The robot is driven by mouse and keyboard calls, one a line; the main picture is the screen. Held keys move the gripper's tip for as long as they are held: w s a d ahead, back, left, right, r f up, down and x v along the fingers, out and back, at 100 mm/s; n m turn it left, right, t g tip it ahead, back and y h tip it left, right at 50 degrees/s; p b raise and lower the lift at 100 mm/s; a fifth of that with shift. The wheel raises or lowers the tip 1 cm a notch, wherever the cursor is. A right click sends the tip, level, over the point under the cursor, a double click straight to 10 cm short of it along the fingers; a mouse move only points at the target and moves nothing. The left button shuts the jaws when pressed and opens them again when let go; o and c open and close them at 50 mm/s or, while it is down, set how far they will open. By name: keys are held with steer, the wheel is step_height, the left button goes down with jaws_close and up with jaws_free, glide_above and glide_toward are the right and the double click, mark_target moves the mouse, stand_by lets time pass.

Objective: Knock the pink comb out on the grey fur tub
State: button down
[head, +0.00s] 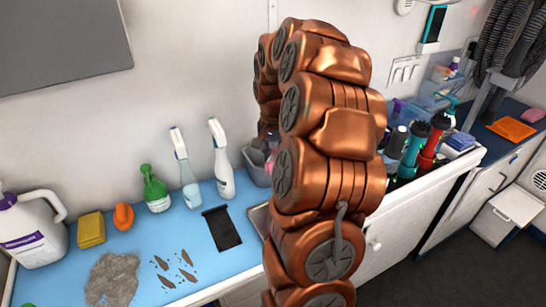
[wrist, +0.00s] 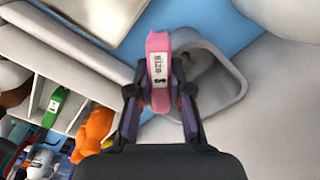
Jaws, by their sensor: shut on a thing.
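The pink comb (wrist: 158,48) is between the fingers of my gripper (wrist: 160,92) in the wrist view, with a white size label facing the camera. My gripper is shut on it. The grey fur tub (wrist: 238,82) lies just behind and right of the comb in that view, with a brownish patch inside. I cannot tell whether the comb touches its rim. In the head view the grey tub (head: 255,171) stands at the wall end of the blue counter, partly hidden by my copper arm. The arm covers most of my gripper and the comb there.
On the blue counter (head: 150,230) are a white jug (head: 35,230), yellow sponge (head: 91,229), spray bottles (head: 220,165), a black flat piece (head: 222,228) and a grey fur pile (head: 112,278). Several bottles (head: 414,148) crowd the right side behind my arm.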

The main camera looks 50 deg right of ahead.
stand_by(0.3)
steer(key=shift+r, duration=0.95)
steer(key=shift+f+b, duration=0.9)
steer(key=shift+f, duration=0.15)
stand_by(1.8)
steer(key=shift+r+p, duration=0.4)
steer(key=shift+r, duration=2.65)
